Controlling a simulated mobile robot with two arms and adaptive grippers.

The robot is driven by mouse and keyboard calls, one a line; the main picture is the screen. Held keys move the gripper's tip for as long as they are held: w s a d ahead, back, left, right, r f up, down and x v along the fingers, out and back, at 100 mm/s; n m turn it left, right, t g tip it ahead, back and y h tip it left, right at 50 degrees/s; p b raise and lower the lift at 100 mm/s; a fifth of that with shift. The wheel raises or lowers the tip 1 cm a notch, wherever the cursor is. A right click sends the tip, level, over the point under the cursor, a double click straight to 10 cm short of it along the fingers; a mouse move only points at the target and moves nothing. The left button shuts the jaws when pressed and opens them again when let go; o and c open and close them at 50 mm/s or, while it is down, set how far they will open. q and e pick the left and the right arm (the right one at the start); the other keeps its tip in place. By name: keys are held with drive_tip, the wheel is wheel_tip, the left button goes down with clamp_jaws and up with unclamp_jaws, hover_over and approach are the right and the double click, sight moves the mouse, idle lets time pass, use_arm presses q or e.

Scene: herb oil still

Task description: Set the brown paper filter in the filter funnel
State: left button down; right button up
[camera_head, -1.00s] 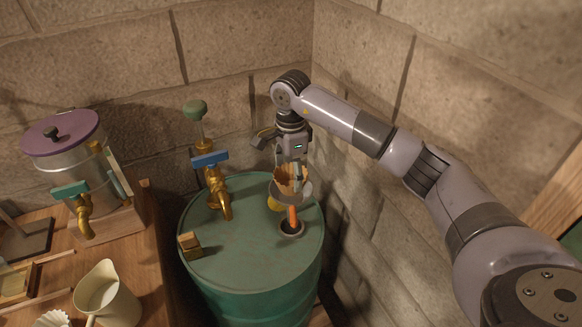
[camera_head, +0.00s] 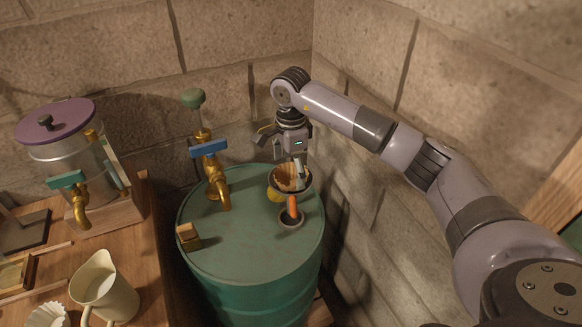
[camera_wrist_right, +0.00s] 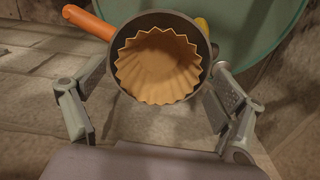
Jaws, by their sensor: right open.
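The brown paper filter (camera_head: 290,174) sits inside the grey filter funnel (camera_head: 292,190) on top of the green drum. In the right wrist view, the filter (camera_wrist_right: 158,68) has a pleated edge, opens toward the camera and lies within the round funnel rim (camera_wrist_right: 207,52). The funnel's orange handle (camera_wrist_right: 90,22) points to the upper left there. My right gripper (camera_head: 300,172) is just over the funnel. Its fingers are open, one on each side of the funnel in the wrist view, and apart from the filter. My left gripper does not show.
The green drum (camera_head: 250,240) also carries a brass tap with a blue handle (camera_head: 208,148) and a small brass block (camera_head: 188,237). Left on the wooden table are a cream jug (camera_head: 104,290), a white fluted filter (camera_head: 48,315) and a purple-lidded pot (camera_head: 57,122). Stone walls stand close behind and right.

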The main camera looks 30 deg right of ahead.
drive_tip(key=shift+r, duration=0.1)
wheel_tip(320, 180, up, 12)
idle(0.5)
idle(0.5)
